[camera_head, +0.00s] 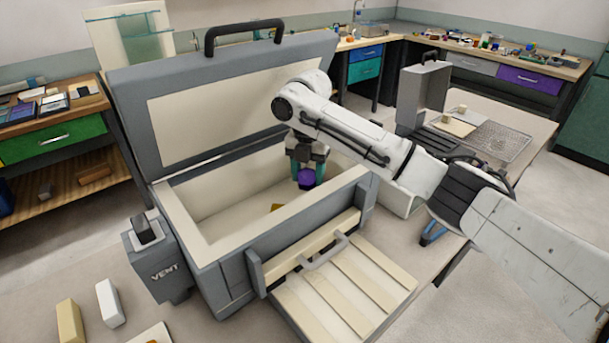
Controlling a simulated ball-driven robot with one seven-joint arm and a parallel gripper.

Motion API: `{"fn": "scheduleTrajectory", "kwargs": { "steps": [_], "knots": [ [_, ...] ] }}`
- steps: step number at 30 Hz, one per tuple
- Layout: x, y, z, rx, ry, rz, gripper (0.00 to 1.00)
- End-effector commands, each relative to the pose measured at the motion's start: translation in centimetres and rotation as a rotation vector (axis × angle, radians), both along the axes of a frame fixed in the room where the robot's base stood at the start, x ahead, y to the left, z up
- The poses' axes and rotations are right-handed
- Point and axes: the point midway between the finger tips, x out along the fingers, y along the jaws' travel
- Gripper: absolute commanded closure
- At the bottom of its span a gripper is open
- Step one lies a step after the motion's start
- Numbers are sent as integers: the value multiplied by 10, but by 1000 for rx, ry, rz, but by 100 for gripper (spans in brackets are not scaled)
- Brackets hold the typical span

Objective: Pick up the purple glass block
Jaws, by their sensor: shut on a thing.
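The purple glass block (306,178) is held between the two green-tipped fingers of my gripper (308,170). My gripper is shut on it and points down from the end of my white arm. The block hangs inside the opening of the large grey box (206,262), whose lid is up. It looks raised above the cream floor of the box, though its exact height is hard to tell. My fingers partly hide the block's upper part.
A small yellow-orange piece (277,208) lies inside the box near the front wall. The open lid (215,110) stands behind my gripper. A slatted front panel (345,290) lies folded down. A grey vent unit (157,262) adjoins the left side, with cream blocks (70,322) nearby.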

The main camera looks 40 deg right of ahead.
Motion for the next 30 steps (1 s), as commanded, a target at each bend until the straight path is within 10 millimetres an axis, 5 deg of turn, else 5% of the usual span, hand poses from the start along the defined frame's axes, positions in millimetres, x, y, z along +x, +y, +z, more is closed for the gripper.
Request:
{"fn": "scheduleTrajectory", "kwargs": {
  "steps": [8, 30],
  "knots": [
    [0, 1, 13, 0, -1, 0, 83],
    [0, 1, 110, 0, 0, 1, 83]
  ]
}}
